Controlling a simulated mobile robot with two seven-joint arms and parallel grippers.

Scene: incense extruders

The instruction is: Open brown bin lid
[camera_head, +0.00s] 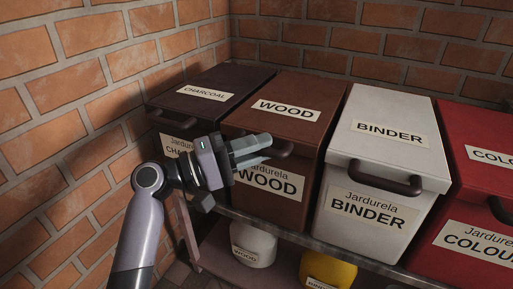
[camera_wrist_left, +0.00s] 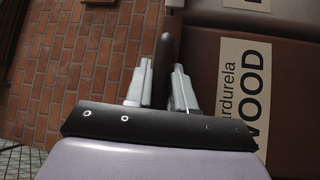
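The brown bin (camera_head: 233,200) labelled WOOD stands on the shelf in the head view, and its brown lid (camera_head: 312,89) lies flat and closed on top. Its dark handle (camera_head: 283,150) sticks out at the lid's front edge, partly hidden by my left gripper (camera_head: 262,147). In the left wrist view the handle (camera_wrist_left: 162,62) runs between the two close-set grey fingers of my left gripper (camera_wrist_left: 160,88), with little gap on either side. The fingers look shut on it. The bin's WOOD front label (camera_wrist_left: 245,85) is to the right there. My right gripper is not in view.
A dark CHARCOAL bin (camera_head: 225,80) stands left of the brown bin. A white BINDER bin (camera_head: 391,105) and a red COLOUR bin (camera_head: 480,195) stand to the right. Smaller white (camera_head: 253,238) and yellow (camera_head: 327,270) containers sit below. Brick walls close the left and back.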

